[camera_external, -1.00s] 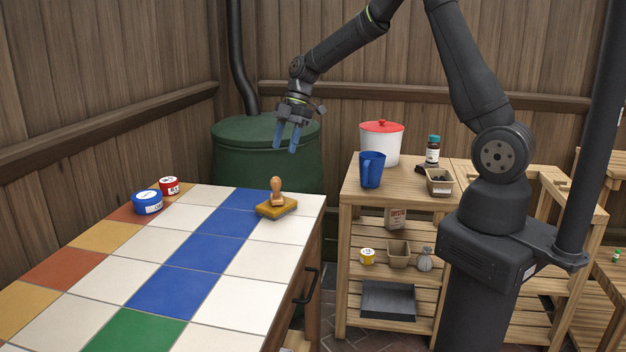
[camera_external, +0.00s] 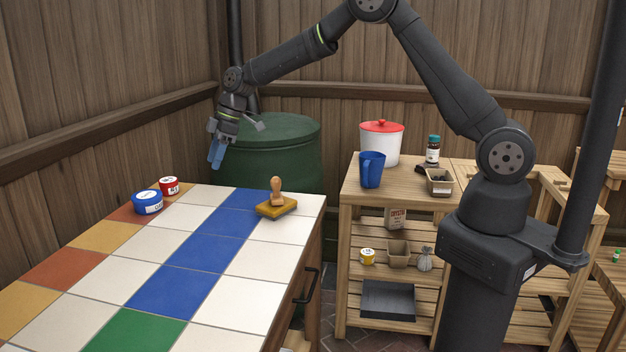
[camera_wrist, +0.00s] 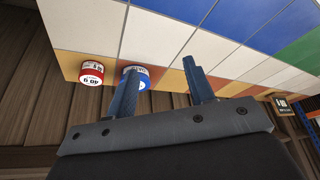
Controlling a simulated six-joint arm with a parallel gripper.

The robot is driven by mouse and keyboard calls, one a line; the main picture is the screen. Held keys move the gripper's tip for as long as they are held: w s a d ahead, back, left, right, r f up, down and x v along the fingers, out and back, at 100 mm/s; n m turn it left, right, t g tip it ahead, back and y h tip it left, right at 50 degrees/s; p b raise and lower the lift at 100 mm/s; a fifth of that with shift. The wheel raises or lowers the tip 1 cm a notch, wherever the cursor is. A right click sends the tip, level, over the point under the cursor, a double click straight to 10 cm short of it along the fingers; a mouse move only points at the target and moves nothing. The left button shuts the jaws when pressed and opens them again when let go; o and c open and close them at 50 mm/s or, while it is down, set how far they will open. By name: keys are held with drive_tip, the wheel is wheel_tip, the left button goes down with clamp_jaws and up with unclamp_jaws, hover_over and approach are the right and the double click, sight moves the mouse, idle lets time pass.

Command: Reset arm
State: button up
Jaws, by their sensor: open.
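My gripper (camera_external: 217,155) is open and empty. It hangs in the air above the far end of the tiled counter (camera_external: 254,258), with its blue fingers pointing down. In the wrist view my gripper (camera_wrist: 162,82) shows its two fingers spread apart with nothing between them. The left finger partly covers the blue tin (camera_wrist: 142,82) in that view, and the red tin (camera_wrist: 91,72) is left of it. In the external view the blue tin (camera_external: 147,203) and the red tin (camera_external: 169,186) stand on the counter's far left.
A tamper (camera_external: 277,197) with a wooden handle stands on a yellow base on the counter. A green barrel (camera_external: 285,150) stands behind. Wooden walls close the back.

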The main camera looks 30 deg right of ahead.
drive_tip(key=s+a+f+m, duration=0.1)
drive_tip(key=a+f, duration=0.3)
drive_tip(key=a, duration=0.7)
drive_tip(key=shift+s+a+f, duration=0.15)
drive_tip(key=shift+s+f, duration=0.15)
drive_tip(key=shift+s, duration=0.35)
drive_tip(key=d+r+n, duration=0.1)
drive_tip(key=d+r, duration=0.1)
drive_tip(key=d, duration=0.7)
drive_tip(key=w+d+r+n, duration=0.1)
drive_tip(key=d+r, duration=0.2)
drive_tip(key=d, duration=0.7)
drive_tip(key=shift+w+d+r+n+g, duration=0.2)
drive_tip(key=shift+w+d+n+g, duration=0.05)
drive_tip(key=shift+w+n+g, duration=0.05)
